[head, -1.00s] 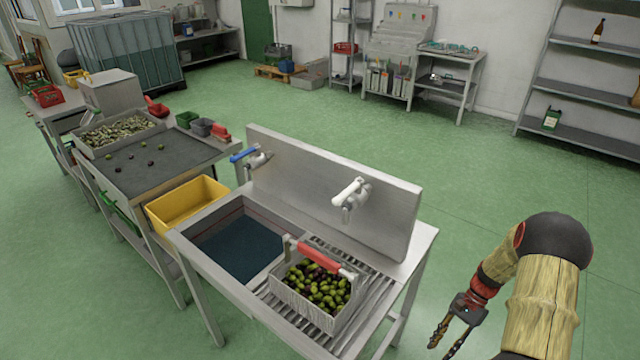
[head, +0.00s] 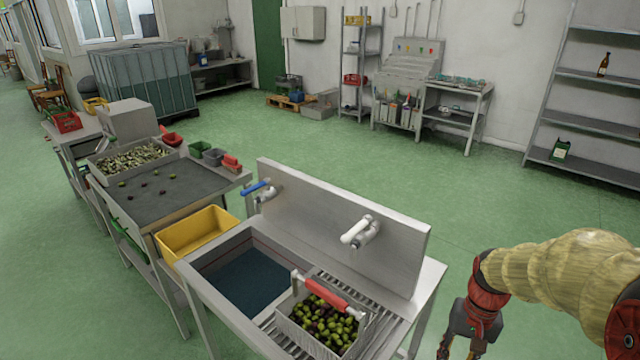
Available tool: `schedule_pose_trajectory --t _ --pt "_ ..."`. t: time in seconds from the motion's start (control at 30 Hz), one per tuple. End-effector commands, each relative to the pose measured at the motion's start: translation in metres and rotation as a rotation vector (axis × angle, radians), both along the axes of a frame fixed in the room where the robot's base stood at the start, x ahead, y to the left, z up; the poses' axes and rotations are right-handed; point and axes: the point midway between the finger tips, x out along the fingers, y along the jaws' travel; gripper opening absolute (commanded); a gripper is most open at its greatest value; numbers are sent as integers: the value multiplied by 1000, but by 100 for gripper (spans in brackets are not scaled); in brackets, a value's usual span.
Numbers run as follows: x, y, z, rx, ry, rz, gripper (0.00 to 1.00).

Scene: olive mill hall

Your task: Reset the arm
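My arm comes in from the right edge of the head view, and my gripper (head: 459,350) hangs down at its end near the bottom edge. Its two dark fingers are apart with nothing seen between them; their tips are at or past the picture's edge. It is to the right of the steel sink (head: 438,272), over the green floor and apart from the sink's side. A crate of olives (head: 322,322) with a red handle grip stands on the sink's ribbed drainboard, away from the gripper.
A yellow bin (head: 196,233) sits left of the basin, beside the sorting table (head: 172,207). Two taps stick out of the sink's backsplash (head: 400,250). Grey shelving (head: 590,118) stands at the back right. The green floor behind the sink is open.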

Motion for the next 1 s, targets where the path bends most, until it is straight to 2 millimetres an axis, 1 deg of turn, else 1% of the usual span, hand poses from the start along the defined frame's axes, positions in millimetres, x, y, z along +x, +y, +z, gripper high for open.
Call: schedule_pose_trajectory --t 0.03,0.2,0.7,0.87,1.0 --pt "-6 6 13 -13 -26 23 29" --pt "-27 23 44 -51 -100 89 29" --pt "-88 69 121 -134 -338 232 29" --pt "-100 84 149 -149 -438 272 29" --pt "-105 94 177 -160 -532 303 29"
